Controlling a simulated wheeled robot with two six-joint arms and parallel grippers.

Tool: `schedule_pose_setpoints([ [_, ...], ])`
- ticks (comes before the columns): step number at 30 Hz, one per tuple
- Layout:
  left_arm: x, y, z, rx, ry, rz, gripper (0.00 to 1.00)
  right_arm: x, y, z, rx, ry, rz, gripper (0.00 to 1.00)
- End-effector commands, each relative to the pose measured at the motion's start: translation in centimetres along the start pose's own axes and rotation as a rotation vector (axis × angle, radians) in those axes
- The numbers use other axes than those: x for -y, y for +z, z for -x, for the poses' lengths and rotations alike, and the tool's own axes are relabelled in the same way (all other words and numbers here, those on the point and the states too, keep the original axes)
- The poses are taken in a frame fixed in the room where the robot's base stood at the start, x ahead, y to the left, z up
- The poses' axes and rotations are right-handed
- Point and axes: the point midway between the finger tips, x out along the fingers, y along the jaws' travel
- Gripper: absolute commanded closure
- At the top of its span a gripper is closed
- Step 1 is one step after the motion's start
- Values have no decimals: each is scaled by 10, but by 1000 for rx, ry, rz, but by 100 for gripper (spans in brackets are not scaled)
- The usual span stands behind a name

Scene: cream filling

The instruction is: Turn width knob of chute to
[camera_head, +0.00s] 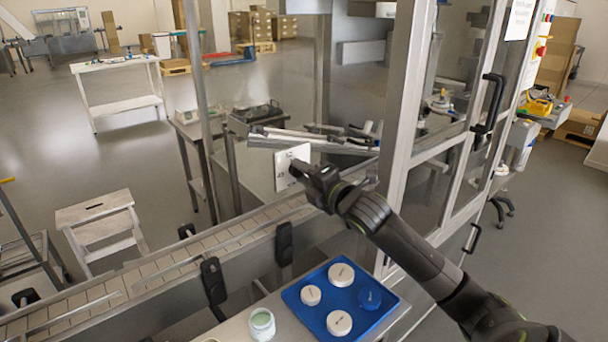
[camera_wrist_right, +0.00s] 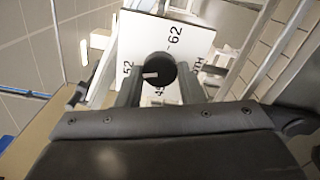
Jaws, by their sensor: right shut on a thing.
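The width knob (camera_wrist_right: 158,71) is round and black with a pale pointer mark, on a white plate (camera_wrist_right: 188,40) printed with numbers such as 52 and 62. In the wrist view the pointer lies toward the 52 side. My right gripper (camera_wrist_right: 158,88) is shut on the knob, one finger on each side of it. In the head view the white plate (camera_head: 286,160) stands by the conveyor, and my right gripper (camera_head: 298,168) reaches it from the right; the knob is hidden there. My left gripper is not in view.
A slatted conveyor (camera_head: 150,268) runs below the plate. A blue tray (camera_head: 386,312) with several round lids and an open jar (camera_head: 262,324) sit in front. A metal-framed glass cabinet (camera_head: 392,140) stands close to my right arm.

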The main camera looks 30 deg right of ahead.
Motion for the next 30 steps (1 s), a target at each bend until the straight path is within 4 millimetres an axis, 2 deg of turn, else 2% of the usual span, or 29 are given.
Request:
schedule_pose_setpoints([
  [2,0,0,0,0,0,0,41,2,0,0,-1,-5,-4,89],
  [3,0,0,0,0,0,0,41,2,0,0,-1,-5,-4,64],
  [8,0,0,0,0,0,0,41,2,0,0,-1,-4,-3,44],
  [16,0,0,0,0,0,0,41,1,0,1,0,-2,-2,44],
  [20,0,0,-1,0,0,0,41,2,1,8,1,-3,1,44],
  [30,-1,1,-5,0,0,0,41,2,0,58,-2,-5,6,44],
])
